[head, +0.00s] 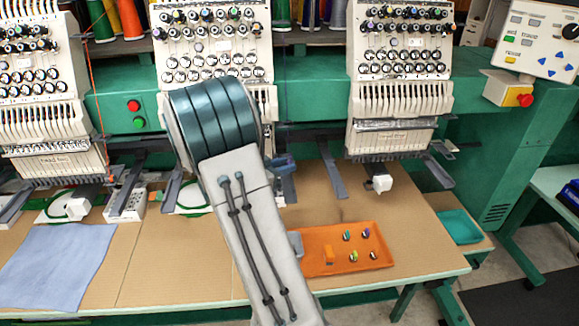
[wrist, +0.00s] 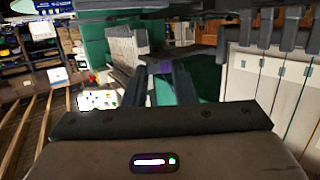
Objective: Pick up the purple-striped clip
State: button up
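My gripper (wrist: 164,72) points away from the wrist camera, its two dark fingers a small gap apart. A small purple patch, which looks like the purple-striped clip (wrist: 163,68), sits between the fingertips, with a finger on each side. Its stripes are too blurred to make out. In the head view my arm covers the gripper's fingers in part, and the gripper is raised behind it, above the table. The orange tray (head: 318,268) lies on the table to the right of my arm, with several small coloured clips (head: 347,236) in it.
Embroidery machine heads (head: 400,70) stand along the back, with dark arms reaching over the table. A blue cloth (head: 52,268) lies at the left. A teal tray (head: 460,227) is at the far right. Brown table (head: 415,250) is clear around the orange tray's right side.

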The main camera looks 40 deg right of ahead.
dwell(0.3)
jog(key=s+r+b, duration=0.2)
jog(key=s+r, duration=0.9)
jog(key=shift+s+d, duration=0.25)
jog(key=shift+s, duration=0.1)
dwell(0.8)
